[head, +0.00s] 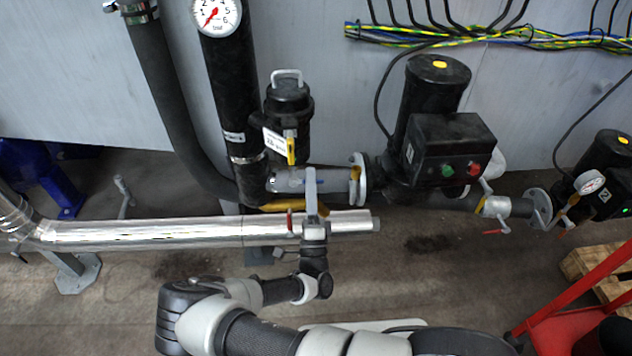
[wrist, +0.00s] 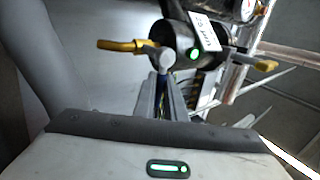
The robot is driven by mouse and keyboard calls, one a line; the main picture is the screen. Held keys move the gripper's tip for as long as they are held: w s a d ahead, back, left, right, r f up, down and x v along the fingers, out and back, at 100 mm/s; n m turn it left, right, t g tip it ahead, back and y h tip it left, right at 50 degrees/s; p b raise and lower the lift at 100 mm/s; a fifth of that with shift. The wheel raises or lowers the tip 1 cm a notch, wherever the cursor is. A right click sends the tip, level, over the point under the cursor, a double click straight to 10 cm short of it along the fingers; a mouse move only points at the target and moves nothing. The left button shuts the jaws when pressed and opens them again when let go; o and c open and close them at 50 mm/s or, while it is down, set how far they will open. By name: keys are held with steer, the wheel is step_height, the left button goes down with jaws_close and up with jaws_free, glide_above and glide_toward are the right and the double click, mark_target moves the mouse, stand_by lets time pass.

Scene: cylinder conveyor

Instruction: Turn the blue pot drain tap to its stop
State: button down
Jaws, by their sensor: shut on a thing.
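My gripper (head: 311,180) reaches up in front of the silver pipe, just below a black pot (head: 288,105) with a metal handle on its lid. In the wrist view my gripper (wrist: 167,78) is shut, with a thin dark-blue piece, the drain tap handle (wrist: 160,88), between its fingers. A round grey end shows just beyond the fingertips. The black pot (wrist: 178,42) is close behind it, with a white label. In the head view the fingers cover the tap, so its angle cannot be told there.
A shiny pipe (head: 150,233) runs across behind my wrist, with a red lever (head: 289,221) close to the gripper's left. A yellow handle (wrist: 120,46) sticks out left of the pot in the wrist view. A black pump (head: 440,150) stands right; a red frame (head: 575,300) is lower right.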

steer(key=shift+r+n+y, duration=0.15)
steer(key=shift+n+y, duration=0.45)
steer(key=shift+n, duration=0.1)
steer(key=c, duration=1.8)
jaws_free()
steer(key=b+v, duration=0.3)
steer(key=v, duration=1.4)
steer(key=shift+s, duration=0.2)
